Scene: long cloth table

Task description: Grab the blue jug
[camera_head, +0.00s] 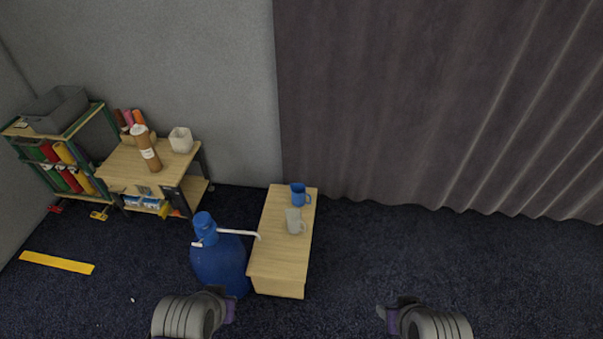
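A small blue jug (298,194) with a handle on its right stands upright at the far end of a narrow wooden table (278,262). A pale grey jug (294,221) stands just nearer on the same table. A large blue bottle (218,265) with a pump top and a white spout stands on the floor left of the table. My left gripper (222,304) is at the bottom edge, just in front of the large bottle. My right gripper (391,314) is at the bottom, right of the table. Neither visibly touches a jug. Their fingers are not clear enough to tell open from shut.
A wooden cabinet (122,165) with a brown roll and white pot, and a green-framed shelf (88,120) with fabric rolls, stand at the left. A dark curtain (430,100) hangs behind. The dark floor right of the table is clear.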

